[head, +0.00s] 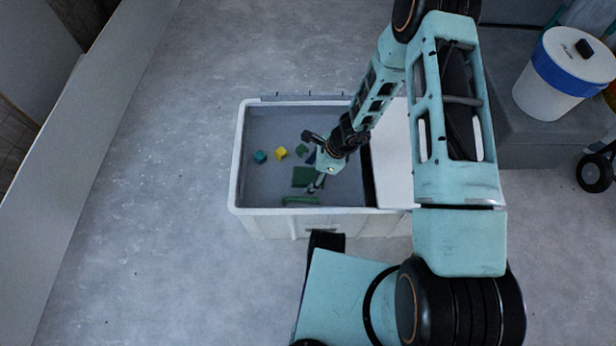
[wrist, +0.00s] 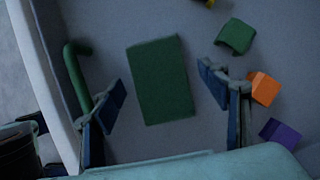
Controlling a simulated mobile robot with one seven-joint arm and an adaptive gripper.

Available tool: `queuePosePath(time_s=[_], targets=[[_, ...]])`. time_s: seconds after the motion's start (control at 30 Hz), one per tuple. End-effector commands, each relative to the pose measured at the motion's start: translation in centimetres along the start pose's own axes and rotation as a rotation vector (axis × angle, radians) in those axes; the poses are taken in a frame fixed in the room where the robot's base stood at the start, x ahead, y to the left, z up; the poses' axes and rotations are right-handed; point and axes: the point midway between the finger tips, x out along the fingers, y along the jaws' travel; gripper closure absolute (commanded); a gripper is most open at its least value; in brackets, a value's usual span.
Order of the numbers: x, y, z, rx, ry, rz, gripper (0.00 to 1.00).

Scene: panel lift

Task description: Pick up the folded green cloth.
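The folded green cloth (wrist: 160,80) is a flat dark green rectangle on the floor of the white bin (head: 236,180). In the head view the cloth (head: 302,177) lies partly beside my gripper (head: 316,168), which reaches down into the bin. In the wrist view my gripper (wrist: 165,108) is open, with one blue-padded finger on each side of the cloth's lower end. Nothing is between the fingers except the cloth below them. I cannot tell how high the fingertips are above it.
A green curved bar (wrist: 74,75) lies left of the cloth by the bin wall. A green block (wrist: 236,36), an orange block (wrist: 264,88) and a purple block (wrist: 281,133) lie to the right. Yellow (head: 281,153) and teal (head: 260,156) blocks sit farther off. A white lid panel (head: 390,170) covers the bin's right side.

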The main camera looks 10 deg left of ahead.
Motion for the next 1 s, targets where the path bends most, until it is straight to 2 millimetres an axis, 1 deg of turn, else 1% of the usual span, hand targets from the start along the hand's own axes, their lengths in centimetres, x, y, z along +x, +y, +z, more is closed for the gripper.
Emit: queuePosePath(time_s=[0.03, 0.3, 0.37, 0.57, 0.67, 0.77, 0.9, 1.0], targets=[[0.0, 0.0, 0.0, 0.0, 0.0, 0.0, 0.39], [0.0, 0.0, 0.0, 0.0, 0.0, 0.0, 0.69], [0.0, 0.0, 0.0, 0.0, 0.0, 0.0, 0.75], [-0.1, 0.0, 0.0, 0.0, 0.0, 0.0, 0.75], [-0.8, 0.0, 0.3, -0.001, 0.0, -0.001, 0.75], [-2.3, 0.0, 0.9, -0.002, 0.0, -0.001, 0.75], [-5.2, -0.1, 2.2, -0.002, 0.0, -0.002, 0.75], [-6.9, -0.1, 2.9, -0.003, -0.001, -0.002, 0.75]])
